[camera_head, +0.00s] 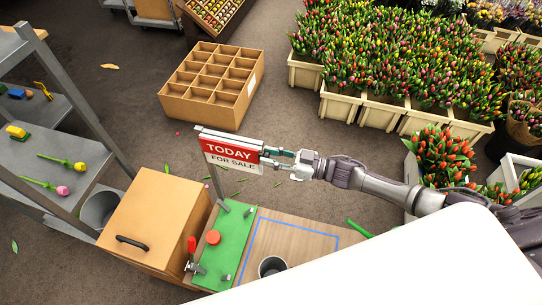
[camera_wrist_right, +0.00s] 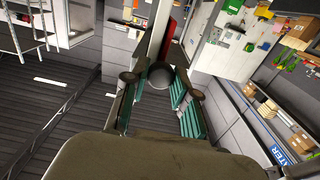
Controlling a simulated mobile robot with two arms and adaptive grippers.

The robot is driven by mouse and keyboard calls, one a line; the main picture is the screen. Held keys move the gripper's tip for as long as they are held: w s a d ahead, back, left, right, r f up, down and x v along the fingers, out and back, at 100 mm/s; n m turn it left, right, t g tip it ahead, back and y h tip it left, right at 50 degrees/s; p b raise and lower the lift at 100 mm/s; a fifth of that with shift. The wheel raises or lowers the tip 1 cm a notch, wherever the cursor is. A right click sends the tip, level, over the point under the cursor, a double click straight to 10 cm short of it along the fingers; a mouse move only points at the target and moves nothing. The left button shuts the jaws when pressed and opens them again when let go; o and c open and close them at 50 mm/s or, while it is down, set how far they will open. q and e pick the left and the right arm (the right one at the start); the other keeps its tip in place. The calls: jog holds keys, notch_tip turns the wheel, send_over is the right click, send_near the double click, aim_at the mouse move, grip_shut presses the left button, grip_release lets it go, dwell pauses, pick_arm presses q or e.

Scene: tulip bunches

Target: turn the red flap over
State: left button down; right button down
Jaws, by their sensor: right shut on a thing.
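The red flap (camera_head: 232,150) reads "TODAY" and is part of a sign above a white strip reading "FOR SALE" (camera_head: 230,163). The sign stands on a thin grey post (camera_head: 218,184) over the green board. My right gripper (camera_head: 269,158) comes in from the right and is shut at the sign's right edge, on the flap. In the right wrist view, the fingers (camera_wrist_right: 160,88) close at a round grey end, with a narrow red strip of the flap (camera_wrist_right: 169,32) beyond them. The exact contact is partly hidden by the fingers. My left gripper is out of view.
An empty divided crate (camera_head: 200,108) stands behind. Tulip crates (camera_head: 385,113) fill the right.

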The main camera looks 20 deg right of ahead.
jog(key=shift+f, duration=0.1)
jog(key=c, duration=0.9)
grip_release()
jog(key=v, duration=1.2)
